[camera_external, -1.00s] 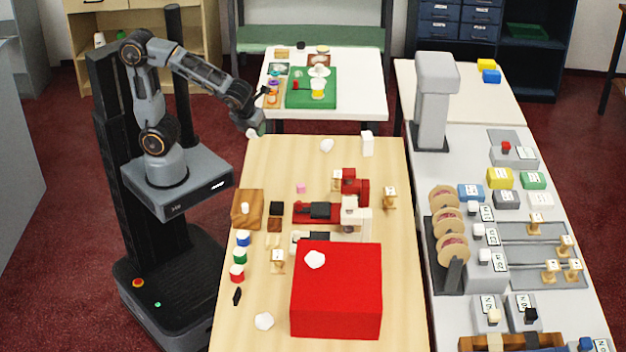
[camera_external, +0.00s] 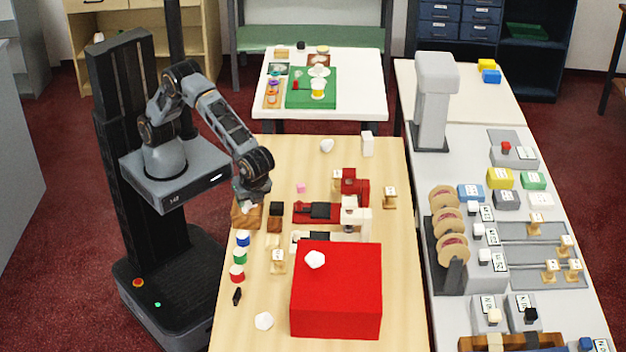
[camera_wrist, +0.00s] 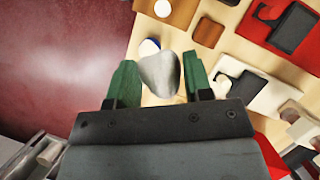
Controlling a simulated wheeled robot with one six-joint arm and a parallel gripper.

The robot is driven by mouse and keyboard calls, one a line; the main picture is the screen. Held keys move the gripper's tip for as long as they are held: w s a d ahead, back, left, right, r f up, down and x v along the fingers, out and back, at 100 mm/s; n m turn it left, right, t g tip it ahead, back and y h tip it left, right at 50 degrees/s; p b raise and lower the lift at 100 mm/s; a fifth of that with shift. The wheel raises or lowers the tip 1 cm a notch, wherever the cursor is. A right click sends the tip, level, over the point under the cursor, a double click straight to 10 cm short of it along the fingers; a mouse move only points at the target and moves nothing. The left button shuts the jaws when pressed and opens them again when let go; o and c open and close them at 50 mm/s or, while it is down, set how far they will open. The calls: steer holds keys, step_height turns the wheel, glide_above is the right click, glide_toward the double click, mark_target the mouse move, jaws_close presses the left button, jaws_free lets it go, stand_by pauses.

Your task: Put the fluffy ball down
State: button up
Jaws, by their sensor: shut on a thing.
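The fluffy ball (camera_wrist: 160,72), whitish grey and lumpy, is held between the green fingers of my gripper (camera_wrist: 158,84) in the wrist view. In the outside view my gripper (camera_external: 249,200) points down over the left edge of the wooden table (camera_external: 400,300), at the brown wooden block (camera_external: 240,220). The gripper hides part of this block. Whether the ball touches anything below cannot be told.
Blue, green and red-banded pots (camera_external: 240,255) stand along the left edge. A dark brown block (camera_external: 274,224) and a red machine (camera_external: 320,212) lie to the right of my gripper. The large red box (camera_external: 340,310) fills the front. Bare wood shows at the back left.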

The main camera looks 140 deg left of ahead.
steer(key=shift+d+f, duration=0.2)
steer(key=shift+d, duration=0.3)
steer(key=shift+d+f, duration=0.15)
steer(key=shift+d, duration=0.3)
steer(key=shift+a+r, duration=0.25)
steer(key=s+a+r+m+p, duration=0.1)
steer(key=s+a+r+p, duration=0.1)
steer(key=s+a+r, duration=0.3)
steer(key=s+a+r+p, duration=0.3)
steer(key=s+a, duration=0.3)
steer(key=a, duration=0.1)
steer(key=s+a+f+m+y, duration=0.2)
steer(key=s+a+m, duration=0.1)
steer(key=s, duration=0.3)
steer(key=m+t+y+p, duration=0.15)
steer(key=m+t, duration=0.25)
steer(key=m, duration=0.5)
glide_toward(290, 194)
steer(key=shift+s+a+f, duration=0.2)
steer(key=shift+a+f, duration=0.1)
steer(key=shift+a, duration=0.15)
steer(key=shift+s+a+f, duration=0.2)
steer(key=shift+a+f, duration=0.1)
steer(key=shift+a, duration=0.15)
steer(key=shift+w+a+f, duration=0.1)
steer(key=shift+w+f, duration=0.15)
steer(key=shift+f, duration=0.1)
steer(key=shift+w+f, duration=0.1)
steer(key=shift+f, duration=1.5)
